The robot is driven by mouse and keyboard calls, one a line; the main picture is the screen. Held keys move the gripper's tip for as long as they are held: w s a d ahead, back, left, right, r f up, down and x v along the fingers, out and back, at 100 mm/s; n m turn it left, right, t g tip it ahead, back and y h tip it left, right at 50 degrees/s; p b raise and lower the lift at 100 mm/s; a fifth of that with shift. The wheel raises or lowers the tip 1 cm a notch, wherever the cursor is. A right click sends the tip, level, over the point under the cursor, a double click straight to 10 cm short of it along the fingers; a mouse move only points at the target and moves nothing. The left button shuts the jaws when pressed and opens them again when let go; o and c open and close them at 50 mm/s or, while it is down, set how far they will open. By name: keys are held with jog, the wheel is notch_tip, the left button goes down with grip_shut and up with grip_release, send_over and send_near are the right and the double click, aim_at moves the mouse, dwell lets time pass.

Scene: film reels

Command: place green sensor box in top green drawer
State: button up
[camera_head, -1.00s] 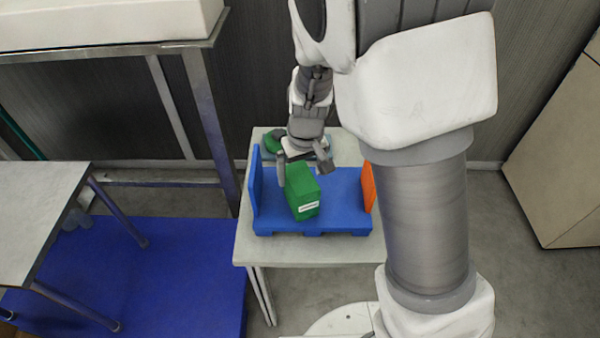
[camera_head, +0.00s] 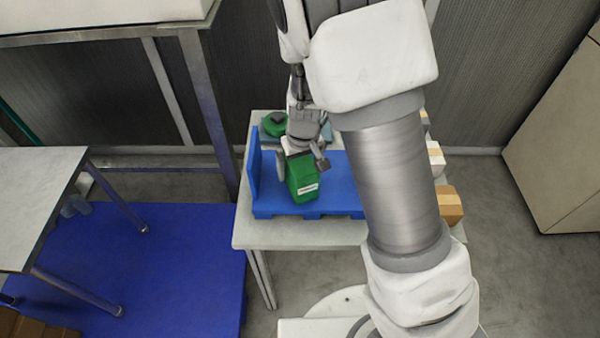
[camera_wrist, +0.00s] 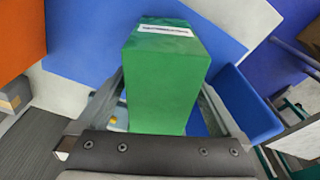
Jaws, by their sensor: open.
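The green sensor box (camera_head: 303,184), a green block with a white label, stands on the blue tray (camera_head: 262,204) on the small table. My gripper (camera_head: 301,163) is at the box, with one finger on each side of it. In the wrist view the box (camera_wrist: 163,85) fills the space between the two spread fingers of my gripper (camera_wrist: 165,98). The jaws are open, and I cannot tell whether either finger touches the box. No green drawer is recognisable in these views.
A round green object (camera_head: 273,123) lies behind the tray on the light table (camera_head: 250,235). The tray has a raised blue wall (camera_head: 252,165) at left and an orange panel (camera_wrist: 18,38). Small boxes (camera_head: 449,206) stand right of my arm. Another table (camera_head: 40,200) is at left.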

jog(key=shift+f, duration=0.25)
dwell(0.3)
grip_shut()
dwell(0.4)
jog(key=shift+r, duration=0.15)
